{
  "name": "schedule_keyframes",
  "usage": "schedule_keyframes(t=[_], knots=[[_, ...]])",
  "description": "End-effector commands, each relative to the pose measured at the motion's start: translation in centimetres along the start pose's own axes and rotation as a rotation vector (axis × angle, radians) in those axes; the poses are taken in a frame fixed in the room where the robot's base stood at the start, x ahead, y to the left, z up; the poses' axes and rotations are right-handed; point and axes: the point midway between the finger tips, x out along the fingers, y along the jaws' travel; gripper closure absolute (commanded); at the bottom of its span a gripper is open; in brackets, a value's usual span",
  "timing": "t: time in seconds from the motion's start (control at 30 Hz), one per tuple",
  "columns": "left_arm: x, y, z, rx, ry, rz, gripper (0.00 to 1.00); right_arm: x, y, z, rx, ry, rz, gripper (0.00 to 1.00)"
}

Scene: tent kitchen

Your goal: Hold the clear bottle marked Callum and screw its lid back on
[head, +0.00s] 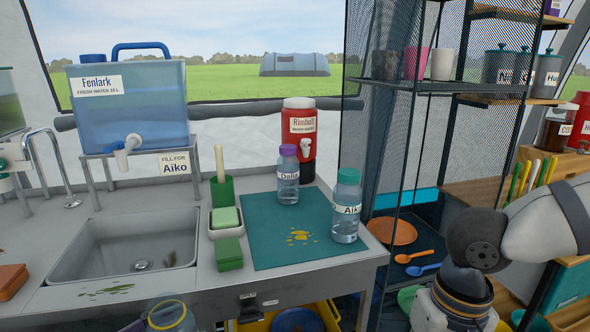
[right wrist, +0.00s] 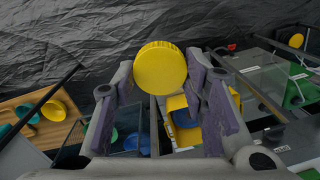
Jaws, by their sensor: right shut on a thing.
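The yellow lid (right wrist: 160,68) is between the fingertips of my right gripper (right wrist: 161,75) in the right wrist view. The gripper is shut on it, with the lid's round face toward the camera. In the head view, a clear, open-looking vessel with a yellow ring at its mouth (head: 168,314) is cut off by the bottom edge, in front of the counter. No label shows on it, so I cannot tell whether it is the Callum bottle.
On the teal mat (head: 265,225) stand a purple-lidded bottle (head: 288,180) marked Dalia and a teal-lidded bottle (head: 346,208) marked Aiko. A sink (head: 125,240) is at left. A yellow bin (head: 330,316) is below the counter front. A mesh-sided shelf rack (head: 405,130) stands at right.

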Motion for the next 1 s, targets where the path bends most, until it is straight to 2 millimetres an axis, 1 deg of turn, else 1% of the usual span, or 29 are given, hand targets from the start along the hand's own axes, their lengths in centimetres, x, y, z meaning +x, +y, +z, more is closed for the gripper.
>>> schedule_keyframes(t=[0.17, 0.27, 0.37, 0.5, 0.6, 0.7, 0.8, 1.0], knots=[[0.1, 0.0, 0.0, 0.0, 0.0, 0.004, 0.99, 0.0, 0.0, 0.0, 0.003, 0.0, 0.0, 0.69], [0.9, 0.5, 0.1, 0.003, 0.0, 0.054, 0.99, 0.0, 0.0, 0.0, 0.003, 0.0, 0.0, 0.69], [2.9, 1.5, 0.5, 0.006, 0.0, 0.174, 0.99, 0.0, 0.0, 0.0, 0.004, 0.0, 0.0, 0.69], [6.4, 3.3, 1.0, 0.006, 0.0, 0.389, 0.99, 0.0, 0.0, 0.0, 0.004, 0.0, 0.0, 0.69], [8.6, 4.5, 1.4, 0.005, 0.0, 0.523, 0.99, 0.0, 0.0, 0.0, 0.004, 0.0, 0.0, 0.69], [10.1, 5.3, 1.6, 0.003, 0.0, 0.621, 0.99, 0.0, 0.0, 0.0, 0.004, 0.0, 0.0, 0.69], [11.1, 5.8, 1.7, 0.002, 0.002, 0.68, 0.99, 0.0, 0.0, 0.0, 0.004, 0.0, 0.0, 0.69], [11.4, 6.0, 1.8, -0.001, 0.002, 0.704, 0.99, 0.0, 0.0, 0.0, 0.004, 0.0, 0.0, 0.69]])
